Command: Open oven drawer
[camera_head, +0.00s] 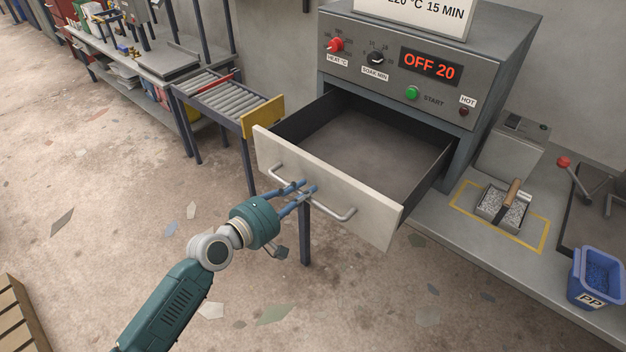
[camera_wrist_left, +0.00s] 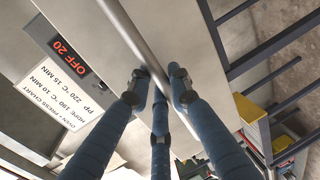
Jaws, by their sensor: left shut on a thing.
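The oven (camera_head: 460,98) is a grey box with a control panel, and its display reads "OFF 20". Its drawer (camera_head: 365,150) is pulled well out and looks empty inside, with a pale front panel (camera_head: 385,220). A silver bar handle (camera_head: 335,211) runs across the front panel. My left gripper (camera_head: 305,190) is shut on the handle near its middle. In the left wrist view, the blue fingers (camera_wrist_left: 157,85) close around the handle bar (camera_wrist_left: 140,40). My right gripper is in neither view.
A roller conveyor (camera_head: 225,97) with a yellow end plate (camera_head: 263,116) stands left of the drawer. On the bench to the right are a metal tray of grey pieces (camera_head: 490,204) and a blue PP bin (camera_head: 597,277). The floor in front holds scattered flat scraps.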

